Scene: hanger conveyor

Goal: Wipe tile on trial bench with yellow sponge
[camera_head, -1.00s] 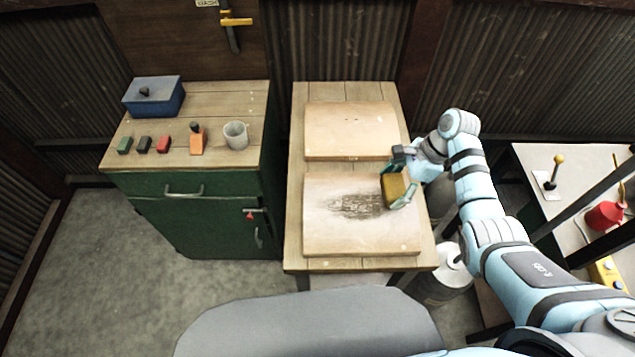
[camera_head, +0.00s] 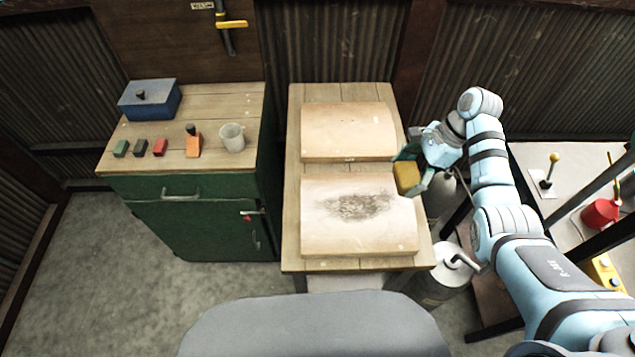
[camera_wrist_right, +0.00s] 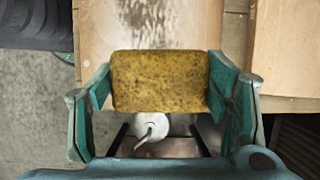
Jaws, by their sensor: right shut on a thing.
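The trial bench (camera_head: 292,220) is a wooden table carrying two pale tiles. The near tile (camera_head: 320,240) has a dark smudge (camera_head: 352,204) across its middle. The far tile (camera_head: 348,130) looks clean apart from small specks. My right gripper (camera_head: 409,178) is shut on the yellow sponge (camera_head: 406,177) at the right edge of the bench, near the near tile's back right corner. In the right wrist view the sponge (camera_wrist_right: 160,81) sits between both fingers, and the smudge shows beyond it. I cannot tell whether the sponge touches the tile. My left gripper is not in view.
A green cabinet (camera_head: 203,225) stands left, with a blue box (camera_head: 150,100), small coloured blocks, an orange item (camera_head: 193,145) and a grey mug (camera_head: 232,137) on top. Grey canisters (camera_head: 440,285) stand beside the bench's right side. Another table (camera_head: 575,165) is at the far right.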

